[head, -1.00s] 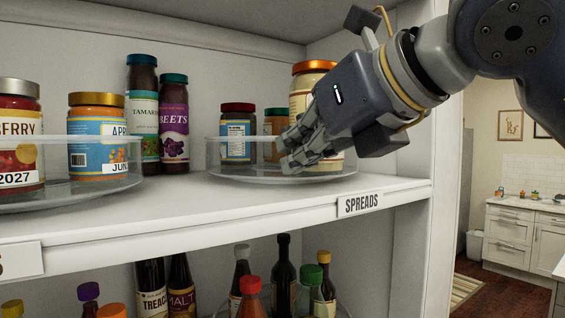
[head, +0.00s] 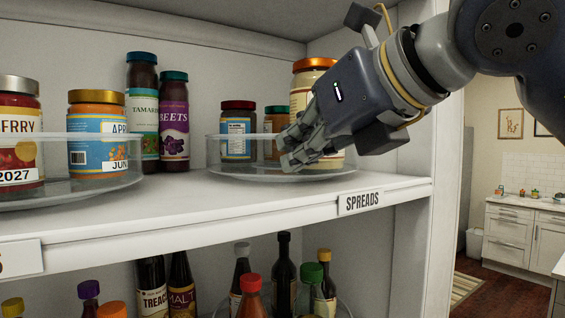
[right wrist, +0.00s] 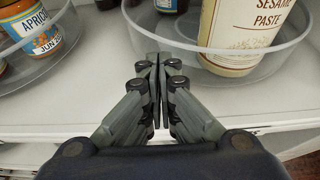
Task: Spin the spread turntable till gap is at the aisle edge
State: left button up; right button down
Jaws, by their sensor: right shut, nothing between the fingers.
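The spreads turntable (head: 235,175) is a clear round tray with a low wall, on the shelf behind the SPREADS label (head: 361,202). It carries a red-lidded jar (head: 238,130), an orange jar with a green lid (head: 275,126) and a large orange-lidded jar (head: 314,75). In the right wrist view the large jar reads sesame paste (right wrist: 243,35) and the turntable wall (right wrist: 275,68) curves around it. My right gripper (head: 285,150) is shut and empty at the turntable's front wall; it also shows in the right wrist view (right wrist: 157,62). Whether it touches the wall is unclear. My left gripper is out of view.
Another clear turntable (head: 80,190) with jam jars stands at the left. Tall tamarind (head: 143,110) and beets (head: 174,120) jars stand between the two turntables. Several bottles fill the shelf below. The shelf's right side post (head: 440,130) stands near my right arm.

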jog(key=shift+w, duration=0.35)
jog(key=shift+w, duration=0.15)
jog(key=shift+d, duration=0.1)
jog(key=shift+w+d, duration=0.1)
jog(key=shift+d, duration=0.95)
jog(key=shift+w+d+b, duration=0.15)
jog(key=shift+w+d, duration=0.1)
jog(key=shift+d, duration=0.3)
jog(key=shift+w+d+b, duration=0.15)
jog(key=shift+w+d, duration=0.1)
jog(key=shift+d, duration=0.25)
